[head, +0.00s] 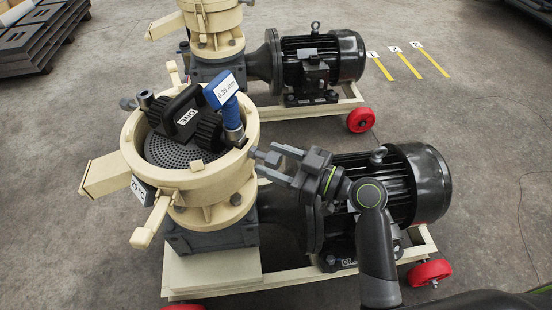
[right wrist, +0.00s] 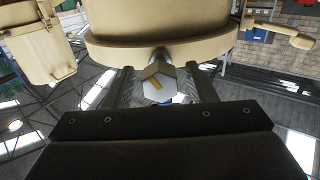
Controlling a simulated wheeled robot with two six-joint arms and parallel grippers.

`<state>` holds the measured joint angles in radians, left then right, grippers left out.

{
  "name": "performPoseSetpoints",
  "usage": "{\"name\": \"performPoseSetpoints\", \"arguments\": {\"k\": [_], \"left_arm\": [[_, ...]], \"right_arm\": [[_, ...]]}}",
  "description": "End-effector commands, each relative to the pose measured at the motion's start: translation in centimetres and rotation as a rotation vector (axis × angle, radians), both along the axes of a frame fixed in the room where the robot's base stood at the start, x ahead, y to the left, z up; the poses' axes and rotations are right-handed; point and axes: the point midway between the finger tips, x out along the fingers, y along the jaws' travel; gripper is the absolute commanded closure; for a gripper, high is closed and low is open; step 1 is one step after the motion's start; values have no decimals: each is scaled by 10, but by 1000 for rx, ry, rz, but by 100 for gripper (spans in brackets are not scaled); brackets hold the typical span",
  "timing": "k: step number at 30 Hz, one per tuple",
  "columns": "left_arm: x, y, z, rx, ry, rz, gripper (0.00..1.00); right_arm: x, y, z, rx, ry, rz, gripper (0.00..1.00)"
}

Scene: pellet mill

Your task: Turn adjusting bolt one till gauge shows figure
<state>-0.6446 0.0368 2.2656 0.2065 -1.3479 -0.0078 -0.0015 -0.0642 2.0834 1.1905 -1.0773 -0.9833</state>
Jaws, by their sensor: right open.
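An adjusting bolt (head: 268,157) sticks out from the right side of the near mill's cream ring (head: 252,118). Its hex head (right wrist: 157,90), with a yellow mark, shows in the right wrist view between my two fingers. My right gripper (head: 282,163) is open, with a finger on each side of the head; contact cannot be told. A blue gauge (head: 231,112) stands on the ring, with a tag (head: 226,89) that seems to read 0.35 mm. A black roller unit (head: 178,112) with a tag like "ONE" sits over the perforated die (head: 170,152). My left gripper is not in view.
Another bolt (head: 128,103) sits at the ring's upper left. A 20 °C tag (head: 142,191) hangs on the ring's front. A black motor (head: 418,185) lies beneath and beside my right arm. A second mill (head: 213,45) stands behind.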

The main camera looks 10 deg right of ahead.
Motion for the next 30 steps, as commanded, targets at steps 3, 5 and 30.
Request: {"name": "performPoseSetpoints", "arguments": {"k": [3, 5, 30], "left_arm": [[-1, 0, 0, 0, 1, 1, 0], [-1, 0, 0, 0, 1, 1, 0], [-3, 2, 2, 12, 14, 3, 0]], "right_arm": [[0, 0, 0, 0, 0, 0, 49], [0, 0, 0, 0, 0, 0, 49], [0, 0, 1, 70, 100, 0, 94]]}}
